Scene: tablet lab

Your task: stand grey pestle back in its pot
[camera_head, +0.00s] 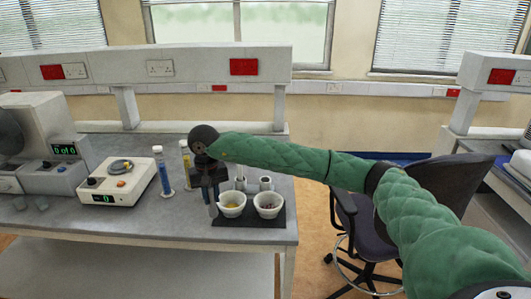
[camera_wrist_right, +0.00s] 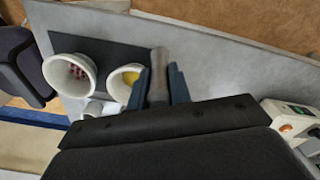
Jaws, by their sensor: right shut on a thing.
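My right gripper (camera_head: 210,192) is shut on the grey pestle (camera_head: 213,211), which hangs down below the fingers at the left edge of the dark mat. In the right wrist view the pestle (camera_wrist_right: 158,68) sits between the two blue fingers (camera_wrist_right: 160,84). Two small white pots stand behind the bowls: a left pot (camera_head: 240,184), with something pale and upright at it, and a right pot (camera_head: 265,184) with a dark opening that looks empty. In the wrist view the pots are mostly hidden by the gripper. My left gripper is out of view.
On the dark mat (camera_head: 250,220) stand a white bowl with yellow contents (camera_head: 232,211) and one with dark red contents (camera_head: 267,213). A blue cylinder (camera_head: 163,172), a yellow cylinder (camera_head: 185,155) and a balance (camera_head: 115,187) stand left. A chair (camera_head: 367,215) is right of the bench.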

